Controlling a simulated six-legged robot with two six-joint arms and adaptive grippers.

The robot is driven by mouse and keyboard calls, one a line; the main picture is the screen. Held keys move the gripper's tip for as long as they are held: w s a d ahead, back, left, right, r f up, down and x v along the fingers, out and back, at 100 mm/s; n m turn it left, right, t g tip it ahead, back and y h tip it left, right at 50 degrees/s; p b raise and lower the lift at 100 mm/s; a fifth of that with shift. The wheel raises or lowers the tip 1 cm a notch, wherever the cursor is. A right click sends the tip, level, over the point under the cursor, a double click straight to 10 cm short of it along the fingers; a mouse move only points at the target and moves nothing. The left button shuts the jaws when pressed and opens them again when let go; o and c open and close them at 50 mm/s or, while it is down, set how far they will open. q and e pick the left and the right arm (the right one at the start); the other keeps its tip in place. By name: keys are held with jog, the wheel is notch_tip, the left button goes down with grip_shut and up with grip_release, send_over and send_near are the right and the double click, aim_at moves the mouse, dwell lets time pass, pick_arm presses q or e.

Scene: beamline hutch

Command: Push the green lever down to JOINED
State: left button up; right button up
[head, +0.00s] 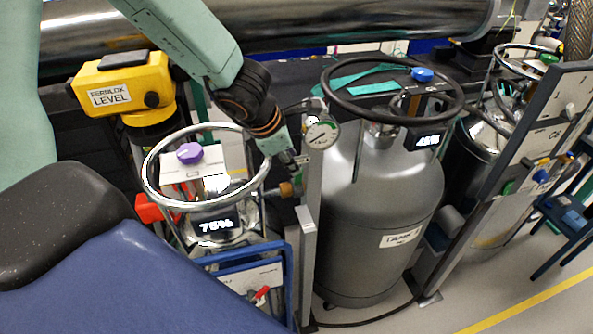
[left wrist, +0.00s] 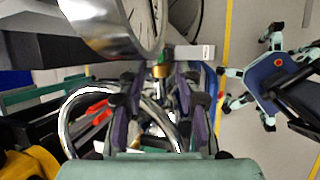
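I cannot make out a green lever or a JOINED mark for certain in either view. My left gripper (head: 293,168) reaches down between the small chrome-ringed vessel and the grey tank, just above a brass fitting (head: 290,190). In the left wrist view my left gripper (left wrist: 160,73) has its fingers spread, with a brass part (left wrist: 161,70) in the gap; I cannot tell whether they touch it. A small green patch shows near that part. A round gauge (head: 322,133) stands beside the gripper. My right gripper is not in view.
The small vessel's chrome ring (head: 153,200) is left of the gripper, with a purple knob (head: 190,153) inside. The grey tank (head: 375,215) is close on the right. A yellow level instrument (head: 120,85) stands at left. A blue frame (head: 284,260) is below. Open floor (head: 525,255) lies right.

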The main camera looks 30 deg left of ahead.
aim_at(297, 181)
pick_arm(q)
jog(key=b+x, duration=0.2)
jog(key=x, duration=0.2)
jog(key=shift+w+d+f, duration=0.1)
jog(key=shift+w+f, duration=0.05)
jog(key=shift+f, duration=0.2)
jog(key=c, duration=0.6)
grip_shut()
